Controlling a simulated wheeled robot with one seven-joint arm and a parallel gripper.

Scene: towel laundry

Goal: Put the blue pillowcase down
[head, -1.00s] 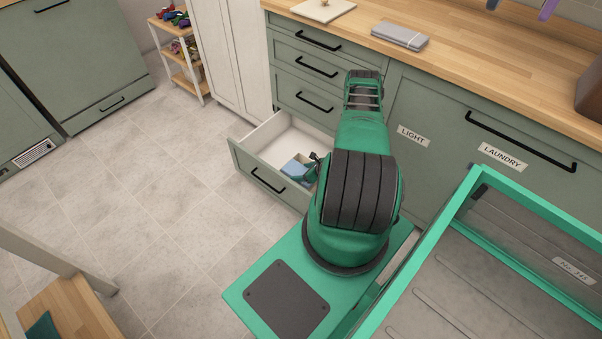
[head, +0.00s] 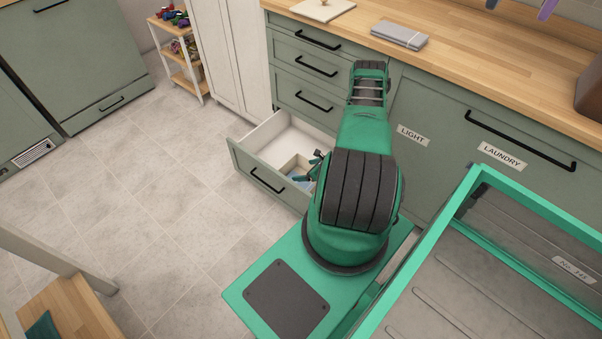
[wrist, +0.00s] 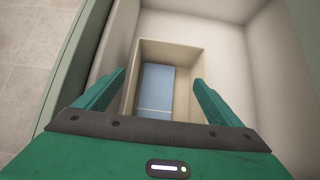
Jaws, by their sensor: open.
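The blue pillowcase (wrist: 156,88) lies folded flat in a beige box (wrist: 186,50) inside the open bottom drawer (wrist: 265,65). A small part of the pillowcase (head: 297,174) also shows in the head view, next to my gripper (head: 312,170). In the wrist view my gripper (wrist: 155,92) is open, its two green fingers spread apart above the box with the pillowcase visible between them. The near end of the pillowcase is hidden by my gripper's body. In the head view my arm hides the right part of the drawer (head: 262,133).
The wooden counter (head: 470,60) above holds a folded grey cloth (head: 399,34). A white shelf cart (head: 180,60) stands at the back left. The tiled floor (head: 150,190) left of the drawer is clear.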

